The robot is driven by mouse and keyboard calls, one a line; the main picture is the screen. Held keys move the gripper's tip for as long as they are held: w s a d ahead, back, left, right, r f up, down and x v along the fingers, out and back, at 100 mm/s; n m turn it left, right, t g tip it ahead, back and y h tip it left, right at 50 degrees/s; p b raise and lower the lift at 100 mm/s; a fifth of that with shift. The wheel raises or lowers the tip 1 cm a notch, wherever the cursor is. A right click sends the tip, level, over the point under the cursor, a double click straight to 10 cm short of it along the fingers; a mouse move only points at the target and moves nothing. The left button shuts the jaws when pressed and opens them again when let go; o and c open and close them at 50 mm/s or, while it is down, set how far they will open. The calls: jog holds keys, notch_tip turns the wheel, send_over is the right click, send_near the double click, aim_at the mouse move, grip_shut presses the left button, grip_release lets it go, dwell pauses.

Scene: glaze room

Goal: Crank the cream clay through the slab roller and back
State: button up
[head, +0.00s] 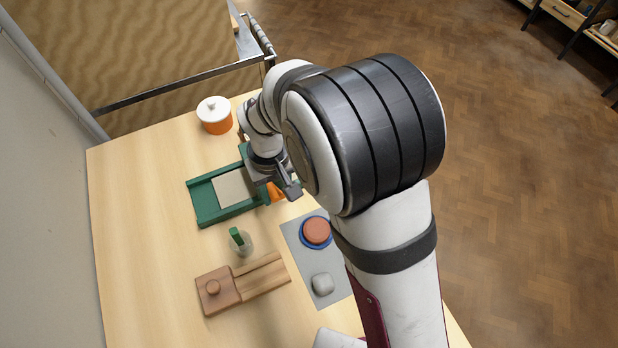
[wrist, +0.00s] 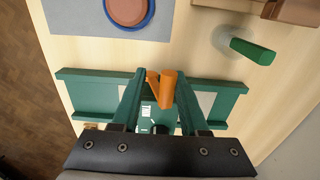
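The green slab roller (head: 206,203) stands on the table, with the cream clay (head: 232,184) lying flat on its bed. My arm and gripper hide the roller's right end in the head view. The orange crank handle (head: 275,192) shows just below my gripper (head: 280,185). In the wrist view the crank handle (wrist: 167,90) stands between the two fingers of my gripper (wrist: 160,78), with some space visible beside it. The gripper looks open around the handle, not pressed on it. Pale patches of the clay (wrist: 207,102) show past the right finger.
A grey mat (head: 297,236) holds a terracotta disc (head: 316,230) on a blue base and a grey lump (head: 322,284). The table's left side is clear.

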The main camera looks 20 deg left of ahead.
jog(key=shift+w+d+r, duration=0.15)
jog(key=shift+w+d, duration=0.2)
jog(key=shift+w+d, duration=0.95)
jog(key=shift+d, duration=0.05)
jog(key=shift+w+d+f, duration=0.3)
jog(key=shift+w+d, duration=0.15)
jog(key=shift+w, duration=0.05)
jog(key=shift+w+d+f, duration=0.25)
jog(key=shift+w+d, duration=0.2)
jog(key=shift+f, duration=0.1)
